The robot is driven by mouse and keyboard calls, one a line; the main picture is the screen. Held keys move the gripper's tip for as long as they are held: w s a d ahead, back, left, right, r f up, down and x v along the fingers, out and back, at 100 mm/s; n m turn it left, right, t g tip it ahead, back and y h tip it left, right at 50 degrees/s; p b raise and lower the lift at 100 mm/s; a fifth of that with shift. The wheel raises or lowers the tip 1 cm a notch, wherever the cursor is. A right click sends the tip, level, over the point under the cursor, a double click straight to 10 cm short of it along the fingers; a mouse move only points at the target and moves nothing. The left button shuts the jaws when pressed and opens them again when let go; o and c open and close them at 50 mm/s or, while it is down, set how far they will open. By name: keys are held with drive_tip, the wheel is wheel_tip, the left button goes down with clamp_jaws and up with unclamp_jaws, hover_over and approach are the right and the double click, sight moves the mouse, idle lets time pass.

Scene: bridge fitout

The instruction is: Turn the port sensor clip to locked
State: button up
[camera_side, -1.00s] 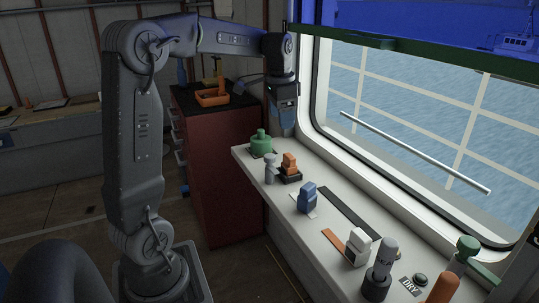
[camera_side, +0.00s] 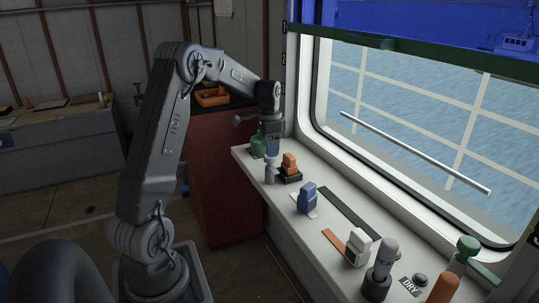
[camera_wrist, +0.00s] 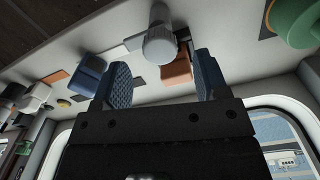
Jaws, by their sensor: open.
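My gripper (camera_side: 271,152) is open and points down just above the shelf's far end. Its two blue fingers show in the wrist view (camera_wrist: 162,60), apart with nothing held. A grey round-topped peg (camera_side: 270,174) stands below it; the peg shows in the wrist view (camera_wrist: 160,42) beyond the fingertips. An orange clip (camera_side: 289,162) on a black base is close by on the right and appears between the fingers in the wrist view (camera_wrist: 177,71). A blue clip (camera_side: 307,196) and a white clip (camera_side: 358,247) stand nearer the camera. I cannot tell which one is the port sensor clip.
A green knob (camera_side: 257,146) sits behind the gripper at the shelf's far end. The white shelf (camera_side: 283,204) runs under the window. A grey cylinder (camera_side: 380,270) and a green-topped handle (camera_side: 466,247) stand at the near end. A red cabinet (camera_side: 222,180) stands left of the shelf.

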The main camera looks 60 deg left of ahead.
drive_tip(key=shift+f, duration=1.7)
drive_tip(key=c, duration=0.9)
